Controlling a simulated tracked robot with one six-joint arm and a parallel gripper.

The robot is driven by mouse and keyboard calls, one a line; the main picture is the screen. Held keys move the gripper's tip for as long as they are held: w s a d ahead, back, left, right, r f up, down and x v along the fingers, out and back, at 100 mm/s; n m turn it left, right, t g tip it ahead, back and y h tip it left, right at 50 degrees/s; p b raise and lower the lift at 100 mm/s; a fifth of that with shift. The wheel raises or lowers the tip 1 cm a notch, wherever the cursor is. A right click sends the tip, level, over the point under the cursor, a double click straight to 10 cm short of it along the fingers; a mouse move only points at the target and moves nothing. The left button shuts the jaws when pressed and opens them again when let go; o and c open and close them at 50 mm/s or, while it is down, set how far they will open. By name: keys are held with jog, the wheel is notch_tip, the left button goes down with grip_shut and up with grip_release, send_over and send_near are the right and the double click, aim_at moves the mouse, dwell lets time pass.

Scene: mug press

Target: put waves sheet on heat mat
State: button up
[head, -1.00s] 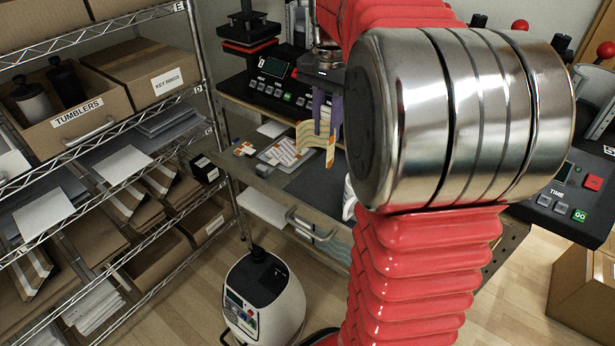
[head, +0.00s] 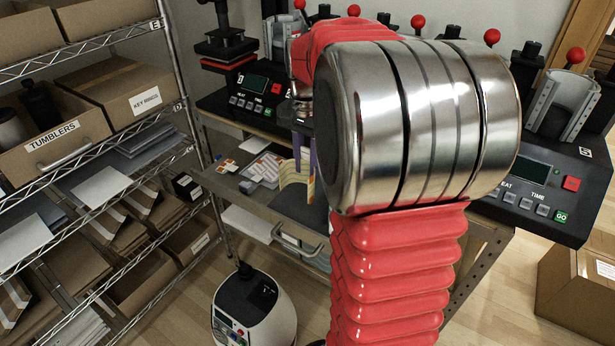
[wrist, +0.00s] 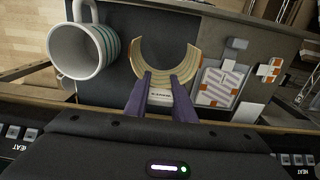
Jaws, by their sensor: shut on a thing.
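The waves sheet (wrist: 166,69) is cream and tan with curved bands, bent into an arc. My gripper (wrist: 160,86) is shut on it with purple fingers. In the head view, the held sheet (head: 290,178) hangs over the bench beside my gripper (head: 303,160). In the wrist view, a dark grey mat (wrist: 120,75) lies on the bench under the sheet and the mug; I take it for the heat mat. The sheet looks raised above it, but the gap is hard to judge. My arm hides part of the bench in the head view.
Patterned sheets (wrist: 218,84) and small orange-and-white pieces (wrist: 268,70) lie to the right. Presses (head: 245,95) line the back. Shelving (head: 100,165) stands left; a white rounded machine (head: 255,310) is on the floor.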

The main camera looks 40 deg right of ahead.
aim_at(307, 176)
jog(key=shift+f, duration=0.15)
jog(key=shift+f, duration=1.8)
jog(key=shift+f, duration=0.1)
jog(key=o, duration=0.9)
notch_tip(307, 176, up, 12)
jog(key=shift+r, duration=0.15)
jog(key=shift+a, duration=0.1)
